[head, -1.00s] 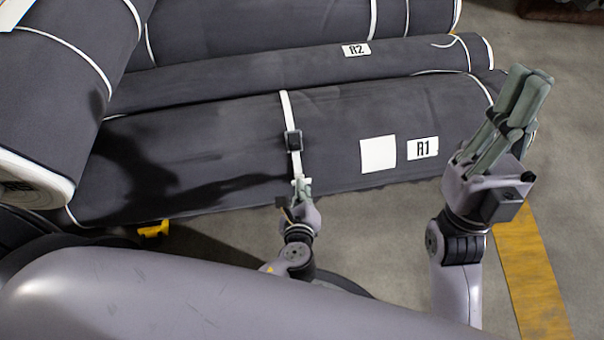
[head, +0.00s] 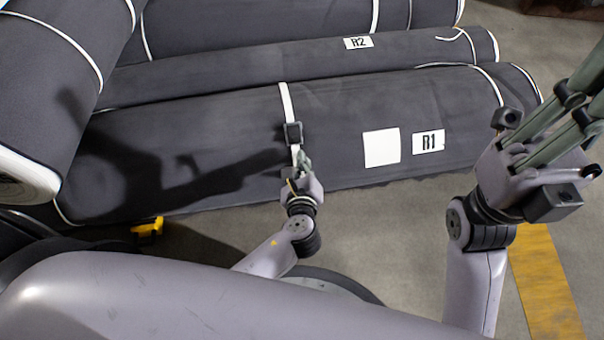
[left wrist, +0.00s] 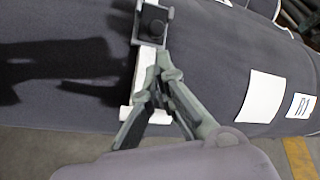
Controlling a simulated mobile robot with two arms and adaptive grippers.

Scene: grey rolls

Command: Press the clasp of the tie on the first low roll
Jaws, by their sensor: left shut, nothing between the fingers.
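The low roll marked R1 (head: 230,130) is a long dark grey roll lying at the front. A white tie (head: 286,102) runs around it and carries a dark square clasp (head: 293,133). The clasp also shows at the top of the left wrist view (left wrist: 153,24). My left gripper (head: 303,160) is shut and empty, its tips just below the clasp and over the tie. In the left wrist view its fingertips (left wrist: 160,68) meet close under the clasp; I cannot tell if they touch. My right gripper (head: 585,95) is raised at the right, its tips cut off by the frame.
A roll marked R2 (head: 250,72) lies behind R1, with another roll (head: 260,25) behind it. A white square patch (head: 381,148) and the R1 label (head: 428,142) are right of the tie. Floor shows at the right.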

